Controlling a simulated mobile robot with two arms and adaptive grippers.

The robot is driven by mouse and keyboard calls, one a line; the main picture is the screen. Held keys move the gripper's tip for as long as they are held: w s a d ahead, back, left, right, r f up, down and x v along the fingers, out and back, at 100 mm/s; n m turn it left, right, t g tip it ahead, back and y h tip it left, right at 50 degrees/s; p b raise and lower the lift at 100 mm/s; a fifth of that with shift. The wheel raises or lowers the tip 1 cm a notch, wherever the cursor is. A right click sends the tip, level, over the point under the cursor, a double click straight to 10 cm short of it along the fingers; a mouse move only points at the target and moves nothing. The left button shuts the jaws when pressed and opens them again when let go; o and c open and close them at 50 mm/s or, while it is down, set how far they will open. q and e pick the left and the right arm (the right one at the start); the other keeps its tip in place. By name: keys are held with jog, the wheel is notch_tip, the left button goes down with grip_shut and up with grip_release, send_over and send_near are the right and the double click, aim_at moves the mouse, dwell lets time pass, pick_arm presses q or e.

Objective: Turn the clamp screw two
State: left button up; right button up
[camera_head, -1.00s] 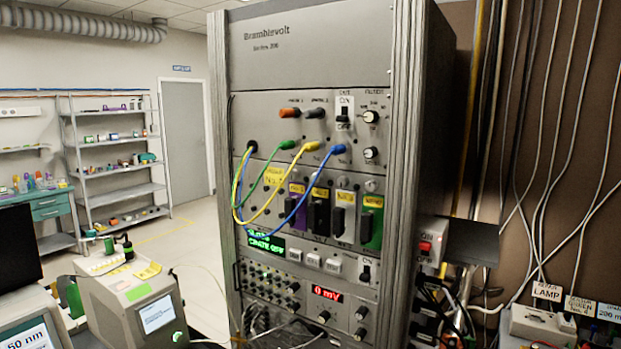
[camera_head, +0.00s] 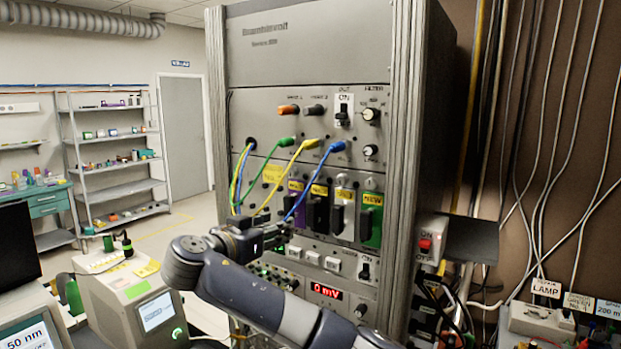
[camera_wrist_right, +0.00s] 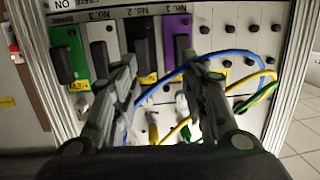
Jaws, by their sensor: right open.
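The rack's row of modules has a purple No. 1 (camera_head: 294,207), a black No. 2 (camera_head: 318,212), a white No. 3 (camera_head: 342,215) and a green spare (camera_head: 372,220). In the wrist view, which is upside down, black No. 2 (camera_wrist_right: 143,48) shows between my fingers. Small round knobs sit by the modules; I cannot tell for certain which is clamp screw two. My right gripper (camera_head: 272,236) is in front of the lower left of the module row. In the wrist view my right gripper (camera_wrist_right: 163,72) is open and empty, fingers apart. My left gripper is not in view.
Blue (camera_head: 313,180), yellow (camera_head: 280,180) and green cables loop in front of the modules, close to my right gripper. The rack (camera_head: 300,45) stands beside a wall with hanging wires. A benchtop instrument (camera_head: 130,295) is at the left.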

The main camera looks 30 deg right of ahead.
aim_at(314, 177)
notch_tip(314, 177, up, 9)
jog(key=d+m+h, duration=0.3)
jog(key=shift+g, duration=0.4)
jog(key=p+x, duration=0.6)
jog(key=x, duration=0.2)
jog(key=shift+d+f, duration=0.1)
jog(key=shift+d, duration=0.3)
jog(key=shift+w+d+f+p, duration=0.15)
jog(key=shift+w+d+p, duration=0.15)
jog(key=shift+d+p, duration=0.05)
jog(key=shift+f, duration=0.1)
grip_shut()
